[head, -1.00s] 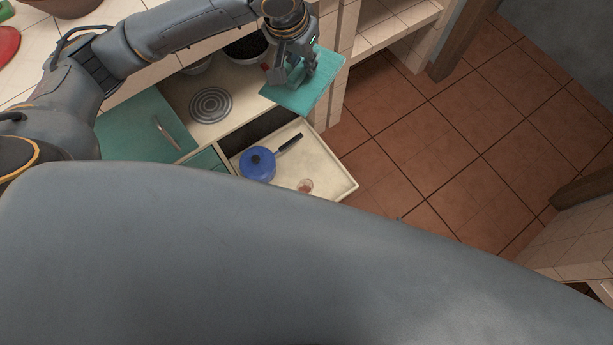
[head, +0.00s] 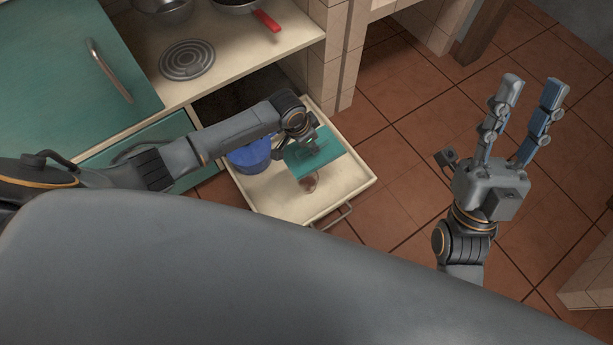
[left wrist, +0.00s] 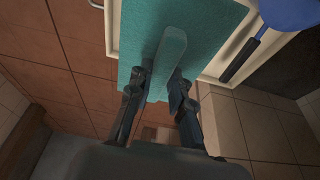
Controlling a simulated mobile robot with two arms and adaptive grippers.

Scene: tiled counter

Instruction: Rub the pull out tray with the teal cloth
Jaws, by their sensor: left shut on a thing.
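The pull-out tray (head: 350,190) is a cream drawer standing open below the counter; its rim also shows in the left wrist view (left wrist: 112,30). A reddish-brown spot (head: 309,184) is on its floor. My left gripper (head: 309,146) is over the tray, shut on the teal cloth (head: 331,160). In the left wrist view the fingers (left wrist: 160,82) pinch a fold of the cloth (left wrist: 205,28), which spreads flat beyond them. I cannot tell whether the cloth touches the tray floor. My right gripper (head: 531,90) is open and empty, over the tiled floor right of the tray.
A blue pot (head: 248,156) sits in the tray's left part, partly behind my left arm; its dark handle (left wrist: 240,60) shows in the left wrist view. The counter above holds a burner (head: 187,60) and a red-handled pan (head: 266,20). A teal cabinet door (head: 60,70) is at left.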

